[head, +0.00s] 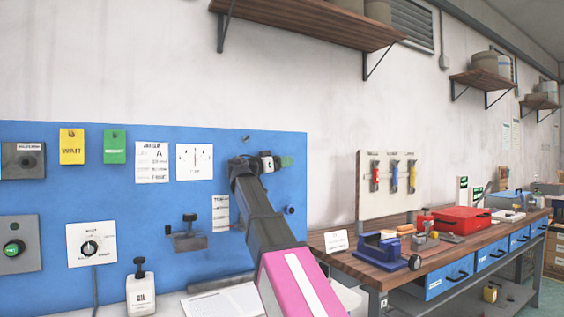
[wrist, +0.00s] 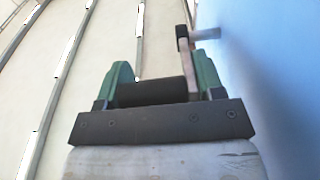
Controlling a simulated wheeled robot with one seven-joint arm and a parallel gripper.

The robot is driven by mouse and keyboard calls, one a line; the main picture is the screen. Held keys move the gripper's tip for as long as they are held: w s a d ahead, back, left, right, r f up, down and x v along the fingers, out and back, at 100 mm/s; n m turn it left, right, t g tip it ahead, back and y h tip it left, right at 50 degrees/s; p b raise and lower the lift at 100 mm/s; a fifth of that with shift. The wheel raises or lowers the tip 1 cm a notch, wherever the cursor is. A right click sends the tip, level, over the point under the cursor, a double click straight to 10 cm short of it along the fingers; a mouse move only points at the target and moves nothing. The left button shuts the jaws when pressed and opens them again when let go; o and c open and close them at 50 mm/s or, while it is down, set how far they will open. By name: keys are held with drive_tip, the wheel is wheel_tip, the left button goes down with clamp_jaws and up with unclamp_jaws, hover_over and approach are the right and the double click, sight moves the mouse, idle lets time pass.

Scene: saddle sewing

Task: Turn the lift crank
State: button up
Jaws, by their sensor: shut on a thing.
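The lift crank shows best in the wrist view: a dark cylindrical handle (wrist: 150,94), a thin pale crank arm (wrist: 188,62), and a light shaft (wrist: 206,34) running toward the blue panel (wrist: 285,100). My gripper (wrist: 163,82) has green fingers on either side of the dark handle and is shut on it. In the head view my gripper (head: 274,162) is at the upper right of the blue panel (head: 120,225), close to its face. There the crank is mostly hidden by my gripper and too small to make out.
A workbench (head: 370,268) with a blue vise (head: 385,251) and red toolbox (head: 462,219) stands at the right. A wooden shelf (head: 310,22) hangs above. A dark bracket with a knob (head: 188,236) juts from the panel left of my arm. A white bottle (head: 140,291) stands below.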

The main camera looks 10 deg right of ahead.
drive_tip(key=shift+s+d+f+t+h, duration=0.15)
drive_tip(key=shift+f+t+h, duration=0.25)
drive_tip(key=shift+h, duration=0.55)
drive_tip(key=shift+s+d+f+t+h, duration=0.1)
drive_tip(key=shift+f+t+h, duration=0.1)
drive_tip(key=shift+f+h, duration=0.5)
drive_tip(key=shift+s+d+f+t+h, duration=0.15)
drive_tip(key=shift+f+t+h, duration=0.15)
drive_tip(key=shift+h, duration=0.85)
drive_tip(key=o, duration=1.1)
drive_tip(key=shift+s, duration=0.15)
drive_tip(key=shift+r, duration=0.1)
drive_tip(key=shift+w, duration=0.3)
drive_tip(key=shift+a, duration=0.1)
